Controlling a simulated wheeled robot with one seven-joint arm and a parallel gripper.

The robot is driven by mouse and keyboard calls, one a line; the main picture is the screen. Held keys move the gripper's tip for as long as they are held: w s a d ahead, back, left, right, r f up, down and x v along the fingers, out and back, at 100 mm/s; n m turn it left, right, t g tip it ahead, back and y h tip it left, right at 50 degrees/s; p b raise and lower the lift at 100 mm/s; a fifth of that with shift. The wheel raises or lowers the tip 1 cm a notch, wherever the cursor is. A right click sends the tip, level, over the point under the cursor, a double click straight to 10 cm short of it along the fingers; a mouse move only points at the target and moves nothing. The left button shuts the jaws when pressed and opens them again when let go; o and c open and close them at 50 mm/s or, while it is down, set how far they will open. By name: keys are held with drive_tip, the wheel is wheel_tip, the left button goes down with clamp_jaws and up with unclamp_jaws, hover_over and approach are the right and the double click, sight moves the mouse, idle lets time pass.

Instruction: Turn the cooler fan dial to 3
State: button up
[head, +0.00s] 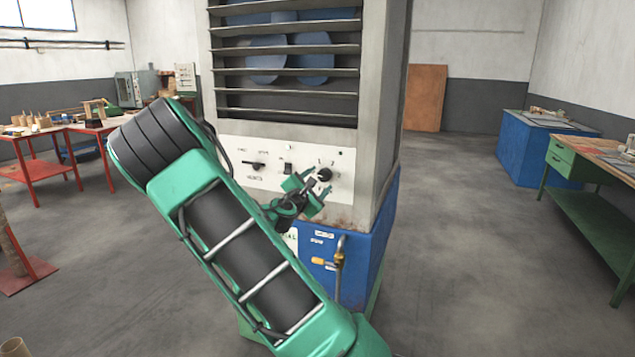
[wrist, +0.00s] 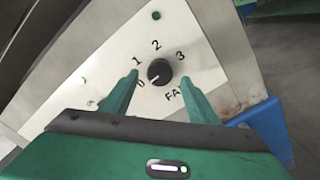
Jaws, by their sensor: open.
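The fan dial (wrist: 160,71) is a round black knob on the white control panel (wrist: 204,62), with 0, 1, 2 and 3 printed around it and "FAN" partly hidden below. A pale mark on the knob appears to point to the lower left, toward the 0. The dial also shows in the head view (head: 325,174). My gripper (wrist: 160,78) is open, one green finger on each side of the dial in the wrist view. I cannot tell whether either finger touches the knob. My gripper also shows in front of the panel in the head view (head: 314,184).
The cooler has a louvred vent (head: 285,80) above the panel and a blue base (head: 370,250) below. Another black knob (head: 258,165) and a switch (head: 287,169) lie left of the dial. A pipe (head: 340,262) stands out below the panel.

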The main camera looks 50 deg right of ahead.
sight(324, 175)
drive_tip(key=shift+x, duration=1.3)
drive_tip(key=shift+c, duration=0.2)
drive_tip(key=c, duration=1)
drive_tip(key=shift+a+f, duration=0.1)
drive_tip(key=shift+a, duration=0.05)
